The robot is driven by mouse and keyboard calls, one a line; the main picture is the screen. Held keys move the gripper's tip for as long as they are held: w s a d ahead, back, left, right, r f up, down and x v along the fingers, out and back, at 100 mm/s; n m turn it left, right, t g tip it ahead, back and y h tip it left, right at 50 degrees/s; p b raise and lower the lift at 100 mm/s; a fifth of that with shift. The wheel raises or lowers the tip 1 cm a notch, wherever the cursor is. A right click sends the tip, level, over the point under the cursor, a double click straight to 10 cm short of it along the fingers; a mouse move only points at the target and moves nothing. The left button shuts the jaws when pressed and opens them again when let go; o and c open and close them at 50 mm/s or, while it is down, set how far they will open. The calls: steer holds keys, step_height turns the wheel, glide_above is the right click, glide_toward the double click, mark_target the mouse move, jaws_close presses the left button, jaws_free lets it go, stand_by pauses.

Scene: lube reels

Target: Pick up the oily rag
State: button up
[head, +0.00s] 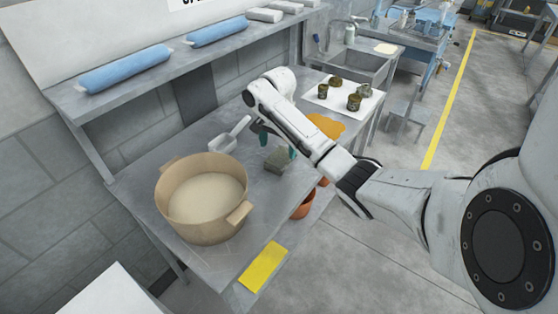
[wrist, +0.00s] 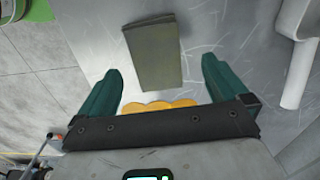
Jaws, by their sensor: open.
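A dark grey-green folded piece, which looks like the oily rag (head: 277,161), lies on the metal bench right of the large tan pot. In the wrist view the rag (wrist: 153,50) is ahead of the fingertips, between their lines, its near edge close to the gap. My gripper (head: 276,142) has dark green fingers. In the wrist view my gripper (wrist: 162,66) is open, with nothing between the fingers. I cannot tell its exact height above the bench.
The tan pot (head: 166,195) with pale contents stands left of the rag. A white scoop (head: 230,136) lies behind, close to my gripper. An orange flat item (head: 325,124) and dark jars (head: 354,102) are farther right. A yellow cloth (head: 262,267) lies at the front edge.

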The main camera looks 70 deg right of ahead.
mark_target(280, 156)
steer(key=shift+s+d+f+p, duration=0.15)
steer(key=shift+f+p, duration=0.1)
steer(key=shift+f, duration=1.1)
steer(key=shift+s+d+f+p, duration=0.1)
steer(key=shift+f+p, duration=0.15)
steer(key=shift+f, duration=1.05)
steer(key=shift+c, duration=0.5)
steer(key=c, duration=1)
steer(key=shift+o, duration=0.2)
steer(key=shift+r, duration=0.1)
